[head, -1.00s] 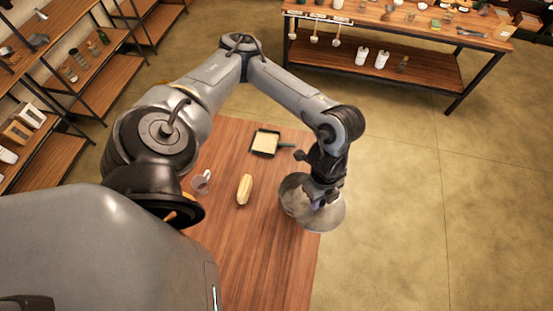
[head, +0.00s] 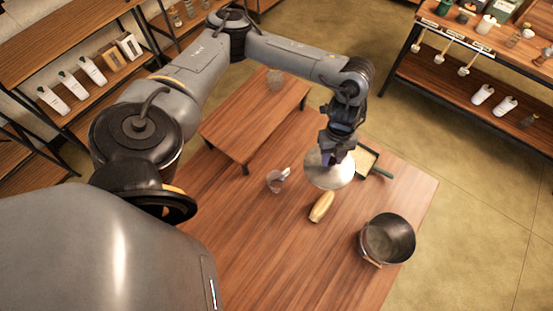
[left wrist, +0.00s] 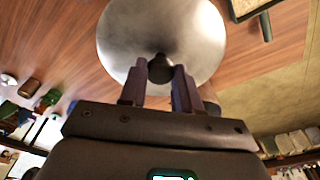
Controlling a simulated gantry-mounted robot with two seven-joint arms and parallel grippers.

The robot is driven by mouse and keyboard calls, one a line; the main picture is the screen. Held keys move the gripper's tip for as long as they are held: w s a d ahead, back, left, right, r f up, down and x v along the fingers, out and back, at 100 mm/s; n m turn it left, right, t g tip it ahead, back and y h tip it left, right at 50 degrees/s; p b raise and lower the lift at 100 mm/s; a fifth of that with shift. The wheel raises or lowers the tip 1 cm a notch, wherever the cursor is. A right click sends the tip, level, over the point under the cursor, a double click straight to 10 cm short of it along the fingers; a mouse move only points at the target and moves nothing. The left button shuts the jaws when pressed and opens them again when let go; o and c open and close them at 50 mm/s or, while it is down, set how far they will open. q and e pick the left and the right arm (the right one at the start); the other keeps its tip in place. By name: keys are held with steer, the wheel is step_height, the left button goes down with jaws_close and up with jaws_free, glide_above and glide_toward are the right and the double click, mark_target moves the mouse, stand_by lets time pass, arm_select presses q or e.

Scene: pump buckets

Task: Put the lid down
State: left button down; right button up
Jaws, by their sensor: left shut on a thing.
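The round metal lid (head: 322,178) is beside the green-handled tray and the yellow corn-like object, over the wooden table. My left gripper (head: 336,150) is above it, pointing down. In the left wrist view, the fingers (left wrist: 160,75) close around the dark knob at the middle of the lid (left wrist: 165,30). I cannot tell whether the lid touches the table. The dark metal bucket (head: 388,238) stands uncovered to the right and nearer, its inside showing. My right gripper is not in view.
A corn-like object (head: 321,207) lies just below the lid in the head view. The square tray (head: 366,160) is close at its right. The near tabletop is clear.

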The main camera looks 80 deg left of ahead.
mark_target(317, 147)
arm_select(q)
steer(key=shift+w+a+f+b, duration=0.3)
steer(key=shift+a+f+b, duration=0.05)
steer(key=shift+a+f, duration=0.1)
steer(key=shift+w+d+b, duration=0.1)
steer(key=shift+w+b, duration=0.15)
steer(key=shift+b, duration=0.05)
steer(key=shift+w+d, duration=0.1)
steer(key=shift+w, duration=0.15)
steer(key=shift+a+f+b, duration=0.25)
steer(key=shift+f+b, duration=0.05)
steer(key=shift+b, duration=0.15)
steer(key=s+a+f+b, duration=0.2)
steer(key=a, duration=0.1)
steer(key=s+a+f+b, duration=0.1)
steer(key=a+f, duration=0.1)
steer(key=shift+s+a, duration=0.2)
steer(key=shift+a, duration=0.05)
steer(key=s+a+f+p, duration=0.1)
steer(key=s+a+f, duration=0.1)
steer(key=a+f, duration=0.2)
step_height(317, 147, down, 2)
steer(key=shift+f, duration=0.1)
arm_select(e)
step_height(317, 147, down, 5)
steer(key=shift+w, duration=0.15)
arm_select(q)
steer(key=shift+s+f, duration=0.1)
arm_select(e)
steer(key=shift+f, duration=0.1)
